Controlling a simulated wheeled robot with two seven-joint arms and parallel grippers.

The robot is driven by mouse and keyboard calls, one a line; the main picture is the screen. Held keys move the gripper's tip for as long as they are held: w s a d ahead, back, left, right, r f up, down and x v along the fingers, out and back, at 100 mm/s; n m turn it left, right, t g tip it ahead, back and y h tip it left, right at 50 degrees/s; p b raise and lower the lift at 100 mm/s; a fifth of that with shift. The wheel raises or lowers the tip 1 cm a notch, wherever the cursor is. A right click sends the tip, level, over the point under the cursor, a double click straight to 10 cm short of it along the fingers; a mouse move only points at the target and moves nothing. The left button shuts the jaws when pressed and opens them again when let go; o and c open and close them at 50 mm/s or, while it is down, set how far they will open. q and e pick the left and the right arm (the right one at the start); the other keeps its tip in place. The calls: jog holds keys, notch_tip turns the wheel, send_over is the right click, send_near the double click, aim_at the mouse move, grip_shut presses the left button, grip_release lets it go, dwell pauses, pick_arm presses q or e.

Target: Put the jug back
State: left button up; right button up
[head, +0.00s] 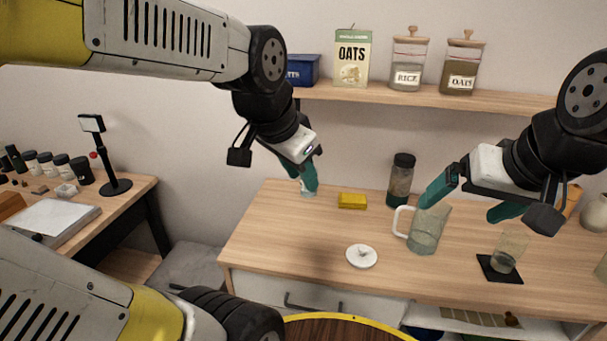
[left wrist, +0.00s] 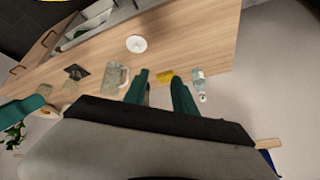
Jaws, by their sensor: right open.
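The jug (head: 426,231), clear greenish glass with a white handle on its left, stands upright on the wooden table. It also shows in the left wrist view (left wrist: 115,78). My right gripper (head: 468,201) is open at the jug's upper right. One teal finger overlaps the jug's rim in the picture; I cannot tell whether they touch. The other finger is well to the right, with no object held. My left gripper (head: 308,188) is above the table's back left, near a small bottle (left wrist: 198,82). Its fingers are apart and empty in the left wrist view (left wrist: 160,90).
A white round lid (head: 361,257) lies left of the jug. A yellow sponge (head: 352,201) and dark-lidded jar (head: 400,180) stand behind. A glass (head: 508,250) stands on a black coaster (head: 500,275) at right. A shelf (head: 400,94) with jars runs above. The table's front left is clear.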

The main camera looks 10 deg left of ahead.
pick_arm(q)
jog(key=s+n, duration=0.1)
jog(key=n, duration=0.1)
jog(key=s+n, duration=0.1)
jog(key=n, duration=0.1)
jog(key=s+a+n, duration=0.1)
jog(key=s+n, duration=0.1)
jog(key=shift+r+t+h, duration=0.25)
jog(key=shift+t+h, duration=0.05)
